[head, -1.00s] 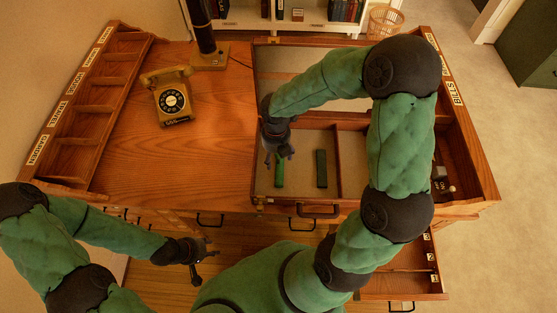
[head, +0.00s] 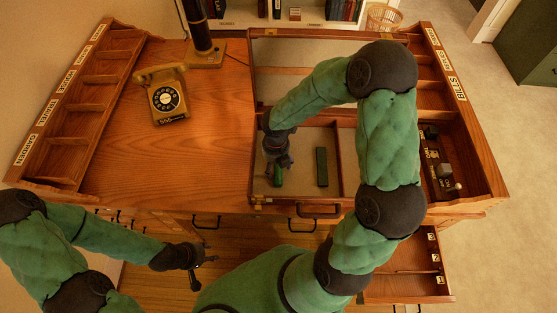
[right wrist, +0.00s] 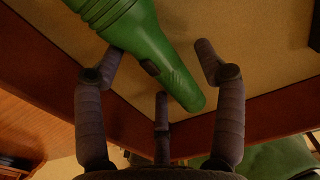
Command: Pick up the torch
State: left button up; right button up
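The green torch (head: 278,179) lies in the front left compartment of the open desk section, mostly hidden under my right gripper in the head view. In the right wrist view the torch (right wrist: 150,42) is large and close, lying at a slant across the space between the fingers. A dark switch shows on its side. My right gripper (head: 279,164) is open, its fingers (right wrist: 158,75) spread around the torch's narrow end, and whether they touch it is unclear. My left gripper (head: 207,268) is open and empty in front of the desk, away from the torch.
A dark green block (head: 321,167) lies right of the torch in the same compartment. Wooden walls (head: 336,150) bound the compartment closely. A telephone (head: 168,99) and a lamp base (head: 206,55) stand on the desktop. An open drawer (head: 410,270) sits at the lower right.

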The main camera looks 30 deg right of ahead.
jog(key=c, duration=1.3)
jog(key=shift+r, duration=0.1)
